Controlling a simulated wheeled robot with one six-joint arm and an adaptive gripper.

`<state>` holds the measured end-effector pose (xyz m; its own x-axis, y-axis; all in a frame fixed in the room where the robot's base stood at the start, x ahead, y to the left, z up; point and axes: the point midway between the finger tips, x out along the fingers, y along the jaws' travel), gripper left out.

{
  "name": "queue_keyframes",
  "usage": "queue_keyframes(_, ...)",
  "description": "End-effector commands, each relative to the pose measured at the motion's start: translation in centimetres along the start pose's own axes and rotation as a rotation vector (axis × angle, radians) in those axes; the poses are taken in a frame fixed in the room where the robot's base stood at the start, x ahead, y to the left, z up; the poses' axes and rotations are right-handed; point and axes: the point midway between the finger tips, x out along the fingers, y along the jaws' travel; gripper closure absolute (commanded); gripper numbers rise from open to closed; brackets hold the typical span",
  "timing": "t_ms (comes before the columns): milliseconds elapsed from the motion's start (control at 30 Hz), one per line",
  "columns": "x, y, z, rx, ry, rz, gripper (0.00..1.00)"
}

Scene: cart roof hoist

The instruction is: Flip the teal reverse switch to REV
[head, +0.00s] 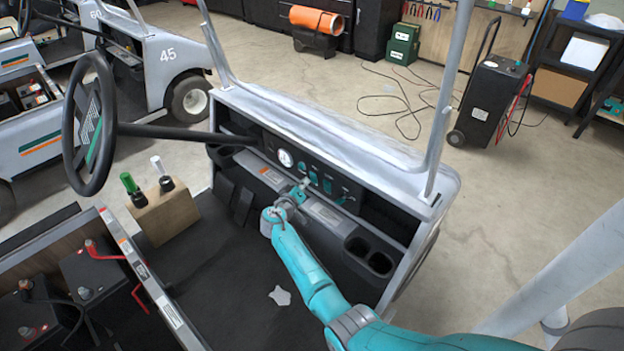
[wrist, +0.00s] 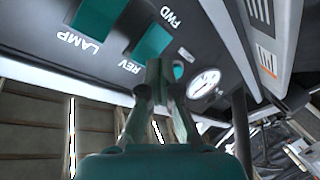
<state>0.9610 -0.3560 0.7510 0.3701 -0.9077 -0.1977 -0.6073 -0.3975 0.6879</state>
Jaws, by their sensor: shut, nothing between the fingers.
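The teal reverse switch (wrist: 153,44) is a rocker on the dark dash panel, with FWD printed at one end and REV at the other. In the head view it appears as a small teal patch (head: 314,178) right of the gauge. My gripper (wrist: 160,68) is shut and empty, its fingertips at the switch's near edge, close to the REV label. I cannot tell whether they touch it. In the head view my gripper (head: 304,184) is just in front of the panel. The fingers hide part of the panel, and the switch's tilt is unclear.
A second teal switch (wrist: 97,16), marked LAMP, sits beside the reverse switch. A round white gauge (wrist: 204,84) is on the other side. The steering wheel (head: 90,125) is at the left, cup holders (head: 368,256) are below the panel at right, and a roof post (head: 450,95) rises behind.

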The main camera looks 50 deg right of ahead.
Motion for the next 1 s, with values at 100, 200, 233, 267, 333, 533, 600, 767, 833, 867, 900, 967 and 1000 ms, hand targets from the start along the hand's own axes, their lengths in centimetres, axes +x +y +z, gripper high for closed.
queue_keyframes(100,0.00,0.00,0.00,0.000,0.000,0.000,1.00)
queue_keyframes(200,0.00,0.00,0.00,0.000,0.000,0.000,1.00)
queue_keyframes(233,0.00,0.00,0.00,0.000,0.000,0.000,1.00)
queue_keyframes(267,0.01,0.00,0.00,0.000,0.000,0.000,1.00)
queue_keyframes(333,0.03,0.02,0.00,0.000,0.000,0.000,1.00)
queue_keyframes(533,0.22,0.12,0.00,0.000,0.000,0.000,1.00)
queue_keyframes(600,0.30,0.16,-0.01,0.000,0.000,0.000,1.00)
queue_keyframes(767,0.48,0.25,-0.02,0.000,0.000,0.000,1.00)
queue_keyframes(833,0.56,0.29,-0.03,0.000,0.000,0.000,1.00)
queue_keyframes(867,0.59,0.31,-0.03,0.000,0.000,0.000,1.00)
queue_keyframes(900,0.64,0.34,-0.03,0.000,0.000,0.000,1.00)
queue_keyframes(967,0.71,0.37,-0.03,0.000,0.000,0.000,1.00)
queue_keyframes(1000,0.75,0.40,-0.03,0.000,0.000,0.000,1.00)
